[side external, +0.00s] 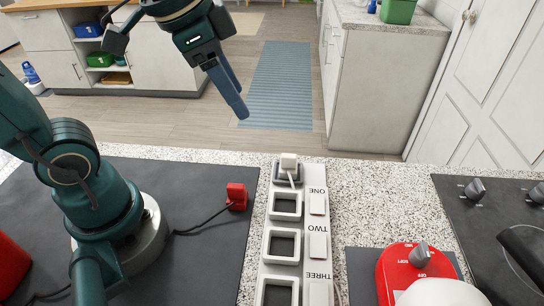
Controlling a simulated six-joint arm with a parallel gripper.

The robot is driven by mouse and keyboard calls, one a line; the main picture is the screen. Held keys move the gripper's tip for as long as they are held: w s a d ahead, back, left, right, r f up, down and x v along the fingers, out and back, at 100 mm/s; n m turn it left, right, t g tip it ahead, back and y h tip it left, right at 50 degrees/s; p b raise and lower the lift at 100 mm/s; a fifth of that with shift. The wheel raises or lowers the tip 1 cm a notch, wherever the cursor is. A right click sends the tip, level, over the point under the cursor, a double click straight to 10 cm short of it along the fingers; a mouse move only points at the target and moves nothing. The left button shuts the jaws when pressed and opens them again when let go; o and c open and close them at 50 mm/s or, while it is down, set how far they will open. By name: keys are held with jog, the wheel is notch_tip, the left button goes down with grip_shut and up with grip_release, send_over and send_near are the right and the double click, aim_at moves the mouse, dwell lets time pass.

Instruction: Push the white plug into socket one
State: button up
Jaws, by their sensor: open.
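Socket one (286,205), socket two (281,246) and socket three (277,293) look empty, with dark insides. Each has a white switch and a label to its right. My gripper (240,112) is open, empty and raised above the counter, up and left of the white plug, pointing down and right.
A red plug (236,196) with a black cord sits on the dark mat (180,265) left of the strip. A red dial appliance (402,268) stands right of the strip, and a black hob (500,225) beyond it. Speckled counter between strip and hob is partly bare.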

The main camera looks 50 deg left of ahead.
jog(key=w+d+f+m+g, duration=0.1)
jog(key=w+f+m+g, duration=0.2)
jog(key=w, duration=0.4)
jog(key=g, duration=0.2)
send_over(289, 155)
jog(key=shift+m, duration=0.4)
notch_tip(289, 155, down, 8)
jog(key=shift+r, duration=0.1)
jog(key=shift+f, duration=2.65)
grip_shut()
